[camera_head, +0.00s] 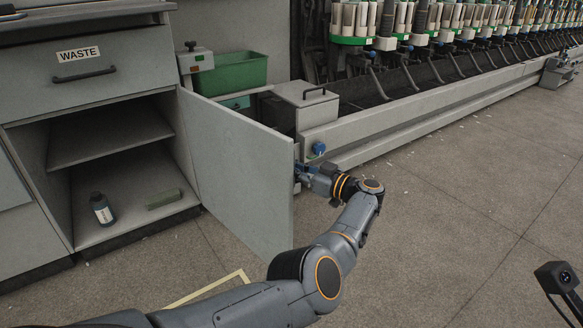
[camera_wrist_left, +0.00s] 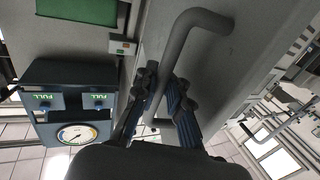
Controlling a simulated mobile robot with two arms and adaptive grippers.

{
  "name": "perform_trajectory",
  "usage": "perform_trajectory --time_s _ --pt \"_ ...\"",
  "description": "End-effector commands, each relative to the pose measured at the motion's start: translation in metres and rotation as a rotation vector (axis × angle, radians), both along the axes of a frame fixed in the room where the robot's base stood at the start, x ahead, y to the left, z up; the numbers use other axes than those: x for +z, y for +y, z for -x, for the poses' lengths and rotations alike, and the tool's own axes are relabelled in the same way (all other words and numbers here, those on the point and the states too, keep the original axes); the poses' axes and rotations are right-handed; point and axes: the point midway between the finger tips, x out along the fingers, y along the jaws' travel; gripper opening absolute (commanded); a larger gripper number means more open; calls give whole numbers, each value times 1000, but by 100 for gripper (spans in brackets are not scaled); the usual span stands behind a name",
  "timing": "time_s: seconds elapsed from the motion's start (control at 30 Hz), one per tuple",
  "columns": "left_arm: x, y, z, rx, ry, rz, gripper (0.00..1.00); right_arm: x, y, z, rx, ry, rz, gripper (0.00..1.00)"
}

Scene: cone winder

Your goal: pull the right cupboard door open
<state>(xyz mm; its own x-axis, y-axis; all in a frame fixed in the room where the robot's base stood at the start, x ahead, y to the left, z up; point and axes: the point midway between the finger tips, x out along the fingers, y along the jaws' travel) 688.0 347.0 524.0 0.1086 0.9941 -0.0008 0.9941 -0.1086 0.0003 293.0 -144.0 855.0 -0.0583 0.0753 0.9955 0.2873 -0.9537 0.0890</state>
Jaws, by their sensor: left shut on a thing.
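The right cupboard door (camera_head: 243,168) stands swung wide open, its flat face toward the cupboard opening. The cupboard (camera_head: 99,154) shows its inside with a shelf. My left gripper (camera_head: 303,172) is at the far side of the door, near its free edge, partly hidden behind it. In the left wrist view the door's grey bar handle (camera_wrist_left: 181,38) runs between the fingers, and my left gripper (camera_wrist_left: 163,92) is shut on it. The handle is hidden in the head view. My right gripper is not in view.
A WASTE drawer (camera_head: 87,72) is shut above. A green bin (camera_head: 231,73) and the winder's grey base (camera_head: 400,118) are behind the door. Open floor (camera_head: 450,220) lies to the right.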

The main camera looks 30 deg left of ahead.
Motion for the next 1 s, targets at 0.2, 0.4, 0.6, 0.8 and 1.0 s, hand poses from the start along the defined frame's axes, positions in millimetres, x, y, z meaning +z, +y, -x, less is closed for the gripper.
perform_trajectory --time_s 0.2,0.4,0.6,0.8,1.0 --pt "-2 -5 -1 -9 4 5 21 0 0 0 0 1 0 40" --pt "-1 -3 -1 -5 2 2 21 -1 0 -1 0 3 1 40" --pt "-1 -18 1 -7 2 3 21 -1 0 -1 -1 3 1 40" --pt "-1 -59 4 -13 4 5 21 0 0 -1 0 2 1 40" --pt "-1 -71 5 -9 3 4 21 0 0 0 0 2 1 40"
